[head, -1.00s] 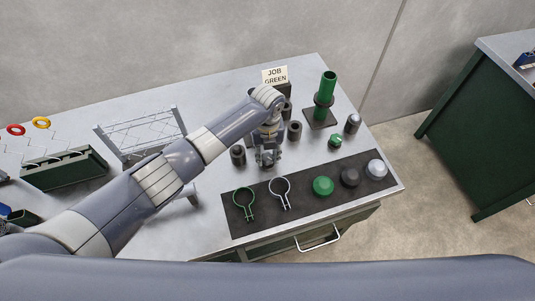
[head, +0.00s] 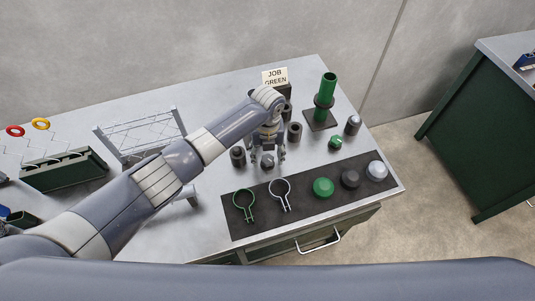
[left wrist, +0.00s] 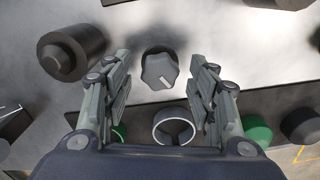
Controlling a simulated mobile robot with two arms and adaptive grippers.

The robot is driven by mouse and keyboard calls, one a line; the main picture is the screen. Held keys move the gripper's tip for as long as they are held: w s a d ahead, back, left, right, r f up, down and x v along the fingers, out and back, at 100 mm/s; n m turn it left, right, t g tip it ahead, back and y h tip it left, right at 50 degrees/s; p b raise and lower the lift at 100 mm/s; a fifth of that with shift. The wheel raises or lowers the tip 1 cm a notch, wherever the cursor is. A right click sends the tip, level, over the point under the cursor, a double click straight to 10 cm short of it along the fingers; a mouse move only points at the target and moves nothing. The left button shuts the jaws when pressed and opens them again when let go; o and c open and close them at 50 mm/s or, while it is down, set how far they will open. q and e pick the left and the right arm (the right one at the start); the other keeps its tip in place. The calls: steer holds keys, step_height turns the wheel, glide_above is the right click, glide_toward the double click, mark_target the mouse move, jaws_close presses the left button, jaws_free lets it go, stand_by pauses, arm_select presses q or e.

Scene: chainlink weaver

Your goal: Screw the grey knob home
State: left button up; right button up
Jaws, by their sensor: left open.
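The grey knob (head: 267,161) is on the bench near the dark mat, under my left gripper (head: 267,155). In the left wrist view the knob (left wrist: 160,71) is lobed, with a pale line on its top. It shows between the two spread fingers, with a gap on each side. My left gripper is open and holds nothing. What lies beneath the knob is hidden, so I cannot tell how deep it sits. My right gripper is not in view.
Dark cylinders (head: 238,156) (head: 295,131) stand close on both sides of the gripper. A green knob (head: 335,142) and a green post (head: 327,86) are to the right. The dark mat (head: 300,208) in front holds two ring clamps and three round caps.

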mark_target(267, 157)
arm_select(q)
step_height(267, 157, up, 12)
stand_by(0.6)
stand_by(0.4)
